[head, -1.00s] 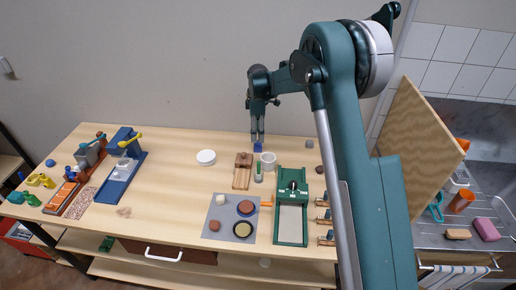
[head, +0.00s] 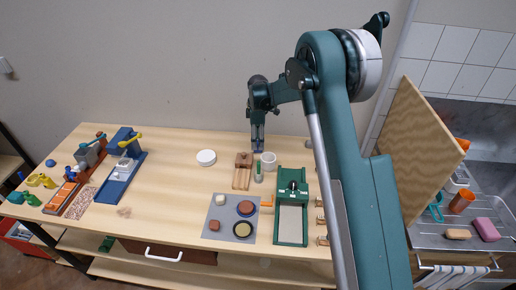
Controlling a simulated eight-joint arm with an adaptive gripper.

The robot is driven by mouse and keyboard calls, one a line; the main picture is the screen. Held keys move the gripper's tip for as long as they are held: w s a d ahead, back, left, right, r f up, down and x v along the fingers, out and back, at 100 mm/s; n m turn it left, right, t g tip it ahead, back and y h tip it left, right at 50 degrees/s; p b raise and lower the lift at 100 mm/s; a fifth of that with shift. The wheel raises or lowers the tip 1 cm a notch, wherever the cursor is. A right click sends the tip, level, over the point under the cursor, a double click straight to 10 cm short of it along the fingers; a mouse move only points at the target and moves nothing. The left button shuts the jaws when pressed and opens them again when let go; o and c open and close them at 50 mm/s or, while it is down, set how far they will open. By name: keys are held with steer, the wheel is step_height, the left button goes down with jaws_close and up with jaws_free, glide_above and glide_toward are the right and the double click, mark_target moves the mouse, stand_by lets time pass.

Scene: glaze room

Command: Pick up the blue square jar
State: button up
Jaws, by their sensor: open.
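The blue square jar (head: 258,149) is at the back of the wooden table, near the wall. Only a little of its blue shows, between and behind the fingers of my gripper (head: 258,148). My dark gripper points down at the jar with its fingers apart, one on each side of it. The view is too small to tell whether the fingers touch the jar. It appears to stand on the table.
A white cup (head: 268,161) stands close by at the right front. A wooden block stand (head: 242,178) and a green-and-white tool (head: 259,172) are in front. A white round dish (head: 206,157) lies left, with clear table around it. A green press (head: 291,205) is front right.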

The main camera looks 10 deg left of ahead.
steer(key=shift+f, duration=1.55)
steer(key=shift+c, duration=0.7)
steer(key=c, duration=1)
